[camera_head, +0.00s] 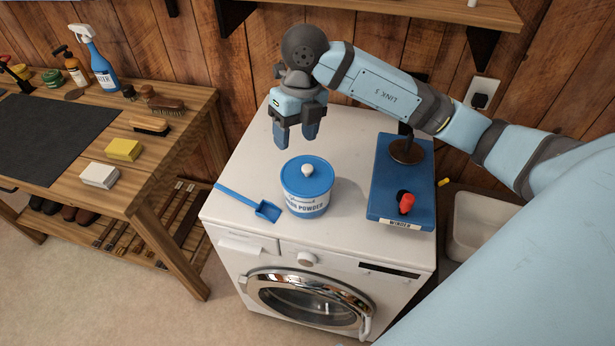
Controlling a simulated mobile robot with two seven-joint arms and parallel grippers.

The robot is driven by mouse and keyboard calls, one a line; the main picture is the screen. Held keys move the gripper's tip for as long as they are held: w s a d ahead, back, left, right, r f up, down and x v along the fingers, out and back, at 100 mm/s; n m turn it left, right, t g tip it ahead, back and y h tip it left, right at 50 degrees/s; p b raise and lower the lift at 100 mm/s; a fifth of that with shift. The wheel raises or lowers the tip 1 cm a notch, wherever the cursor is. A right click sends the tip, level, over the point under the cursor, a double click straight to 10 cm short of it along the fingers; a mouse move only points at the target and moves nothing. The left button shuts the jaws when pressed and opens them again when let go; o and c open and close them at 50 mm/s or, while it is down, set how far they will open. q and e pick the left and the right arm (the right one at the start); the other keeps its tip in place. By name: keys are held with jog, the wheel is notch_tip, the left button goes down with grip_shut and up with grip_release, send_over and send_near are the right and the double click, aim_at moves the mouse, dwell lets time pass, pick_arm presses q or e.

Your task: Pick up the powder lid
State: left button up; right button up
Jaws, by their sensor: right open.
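The powder lid (309,174) is a blue disc with a white knob in its middle. It sits on top of the powder tub (308,206), a white tub with blue bands and lettering. The tub stands on the white washing machine (251,172). My right gripper (296,140) is open and empty, fingers pointing down. In the picture it is just above and slightly left of the lid, apart from it. My left gripper is not in view.
A blue scoop (266,210) lies left of the tub. A blue winder (387,209) with a red knob stands to its right. A wooden bench (155,172) at left holds brushes, sponges and bottles. A shelf (420,9) hangs above my arm.

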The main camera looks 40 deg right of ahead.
jog(key=d+r+h, duration=0.1)
jog(key=d+h, duration=0.1)
jog(key=d, duration=0.1)
jog(key=m, duration=0.1)
send_over(307, 167)
jog(key=shift+t, duration=0.3)
notch_tip(307, 167, down, 7)
jog(key=shift+s+a+r, duration=0.1)
jog(key=shift+s, duration=0.05)
jog(key=shift+f+p, duration=0.75)
jog(key=shift+f, duration=2.45)
jog(key=c, duration=1)
